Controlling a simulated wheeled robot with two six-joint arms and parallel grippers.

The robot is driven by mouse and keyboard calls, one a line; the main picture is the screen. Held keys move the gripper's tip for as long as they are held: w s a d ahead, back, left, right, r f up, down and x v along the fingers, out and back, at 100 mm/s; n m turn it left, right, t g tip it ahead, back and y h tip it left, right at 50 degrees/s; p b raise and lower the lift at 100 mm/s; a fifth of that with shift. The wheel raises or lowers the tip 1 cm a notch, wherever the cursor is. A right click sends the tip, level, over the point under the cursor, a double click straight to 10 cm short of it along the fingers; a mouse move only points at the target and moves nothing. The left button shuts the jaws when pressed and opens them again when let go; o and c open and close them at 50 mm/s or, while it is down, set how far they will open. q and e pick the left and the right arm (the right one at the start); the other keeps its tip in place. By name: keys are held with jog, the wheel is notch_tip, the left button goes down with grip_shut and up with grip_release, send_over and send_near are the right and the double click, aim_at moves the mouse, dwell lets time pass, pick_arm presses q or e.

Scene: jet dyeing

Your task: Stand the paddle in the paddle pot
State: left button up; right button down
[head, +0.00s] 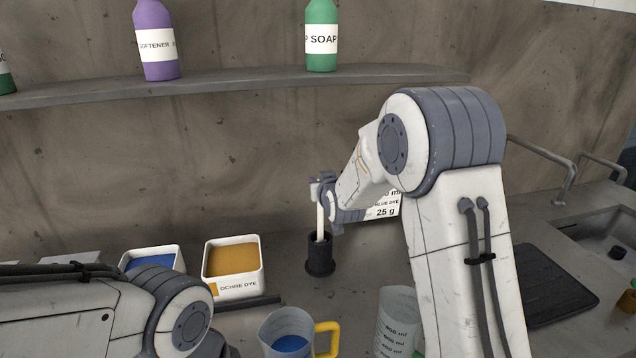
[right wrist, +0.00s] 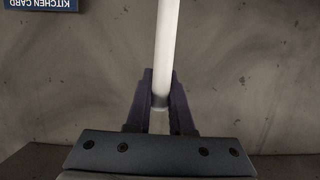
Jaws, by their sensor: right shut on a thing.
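The paddle (head: 320,222) shows as a pale, upright shaft in the head view. My right gripper (head: 322,186) is shut on its upper part. The paddle's lower end is inside the mouth of the black cylindrical paddle pot (head: 320,257) on the counter; whether it touches the bottom is hidden. In the right wrist view the white shaft of the paddle (right wrist: 165,50) runs between the two dark fingers of the right gripper (right wrist: 160,95). My left arm enters at the lower left of the head view, but its gripper is not visible.
A white tub of ochre dye (head: 233,289) and a tub of blue dye (head: 153,252) stand left of the pot. A yellow-handled jug with blue liquid (head: 288,335) and a clear measuring beaker (head: 396,320) stand in front. A dark mat (head: 553,285) and sink lie right.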

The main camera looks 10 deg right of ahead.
jog(key=shift+f, duration=0.1)
jog(key=c, duration=0.7)
grip_release()
